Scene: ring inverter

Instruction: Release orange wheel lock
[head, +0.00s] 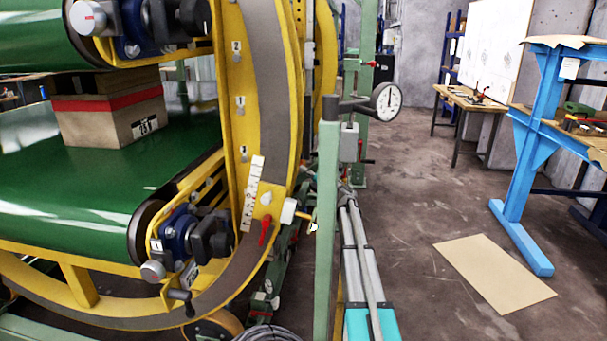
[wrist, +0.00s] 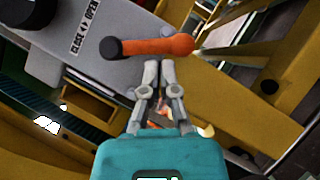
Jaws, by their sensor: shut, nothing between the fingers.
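In the wrist view an orange lever (wrist: 165,47) lies across the top middle, with a black knob at its left end and a rounded orange right end. It is beside a grey plate marked CLOSE and OPEN with a double arrow. My gripper (wrist: 152,65) is shut and empty. Its fingertips are just below the lever in the picture; I cannot tell whether they touch it. My gripper is not clearly visible in the head view. An orange-brown wheel (head: 216,325) shows partly at the bottom of the yellow ring in the head view.
The yellow ring frame (head: 235,120) carries green belts (head: 60,190) and a cardboard box (head: 110,110). A red lever (head: 265,231) is on the ring. A green post (head: 327,220) with a dial (head: 386,101) stands beside it. Floor to the right is mostly clear around a cardboard sheet (head: 493,272).

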